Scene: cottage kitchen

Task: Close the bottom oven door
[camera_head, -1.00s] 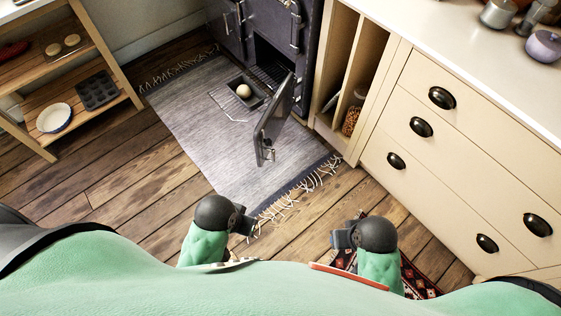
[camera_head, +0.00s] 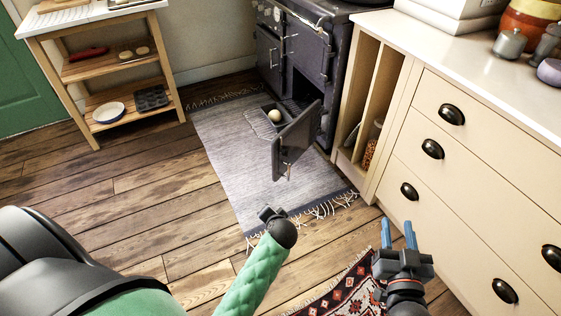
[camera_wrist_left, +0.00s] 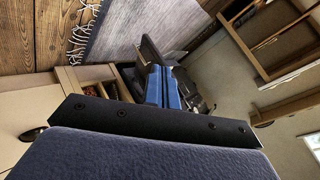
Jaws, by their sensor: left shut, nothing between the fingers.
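The bottom oven door (camera_head: 297,140) is a dark panel standing wide open, swung out over the grey rug. It hangs on the dark range cooker (camera_head: 309,50), and the oven opening shows behind it. My left gripper (camera_head: 268,212) is in front of the door and apart from it, low in the head view. Its blue fingers (camera_wrist_left: 162,86) are shut and empty in the left wrist view, with the dark door edge (camera_wrist_left: 150,50) beyond them. My right gripper (camera_head: 398,233) is open and empty, its two blue fingers apart, beside the drawers.
A wire rack (camera_head: 258,123) with a pale round item (camera_head: 275,115) sticks out of the oven, left of the door. Cream drawers (camera_head: 470,170) and an open slotted cabinet (camera_head: 372,90) stand at right. A wooden shelf (camera_head: 107,95) stands at left. The plank floor (camera_head: 120,200) is clear.

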